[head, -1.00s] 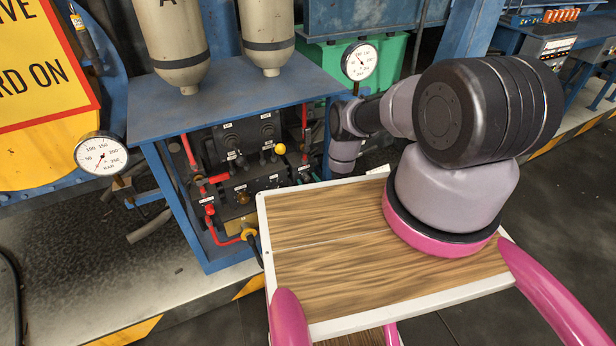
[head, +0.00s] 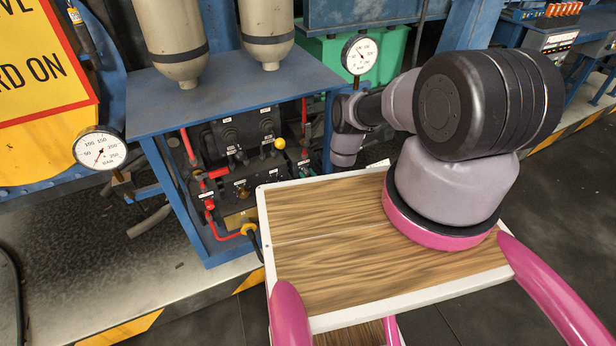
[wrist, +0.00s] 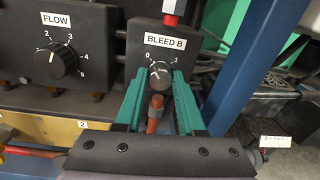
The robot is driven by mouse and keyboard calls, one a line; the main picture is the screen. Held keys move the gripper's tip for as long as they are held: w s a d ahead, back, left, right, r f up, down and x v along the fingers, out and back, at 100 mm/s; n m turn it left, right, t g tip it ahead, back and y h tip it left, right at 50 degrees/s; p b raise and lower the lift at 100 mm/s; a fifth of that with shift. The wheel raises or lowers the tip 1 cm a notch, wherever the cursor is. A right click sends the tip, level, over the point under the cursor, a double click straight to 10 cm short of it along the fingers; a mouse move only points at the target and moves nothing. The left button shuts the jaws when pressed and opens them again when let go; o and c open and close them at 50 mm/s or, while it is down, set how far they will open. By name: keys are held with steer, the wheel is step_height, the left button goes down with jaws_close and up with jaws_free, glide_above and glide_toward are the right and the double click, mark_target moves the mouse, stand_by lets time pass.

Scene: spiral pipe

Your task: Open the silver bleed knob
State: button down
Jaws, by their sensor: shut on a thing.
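In the wrist view, the silver bleed knob (wrist: 159,76) sits on a dark block under the label BLEED B (wrist: 166,40). Marks 0 and 1 stand above it at left and right. Its pointer is hard to read. My gripper (wrist: 160,77) has green fingers, one on each side of the knob, shut on it. Behind the knob's lower side, between the fingers, an orange-brown rod (wrist: 154,112) shows.
A black FLOW knob (wrist: 63,57) is to the left. A red fitting (wrist: 173,10) stands above the bleed block, and a blue post (wrist: 260,60) is to the right. The head view shows a yellow ball handle (head: 280,143), red pipes (head: 210,205) and a left gauge (head: 100,148).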

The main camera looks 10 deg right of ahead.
steer(key=m, duration=0.8)
steer(key=shift+d+m, duration=0.1)
steer(key=shift+m, duration=0.3)
steer(key=m, duration=0.4)
steer(key=shift+g+y, duration=0.3)
steer(key=shift+m, duration=1.7)
steer(key=c, duration=0.5)
jaws_free()
steer(key=shift+s+d, duration=0.1)
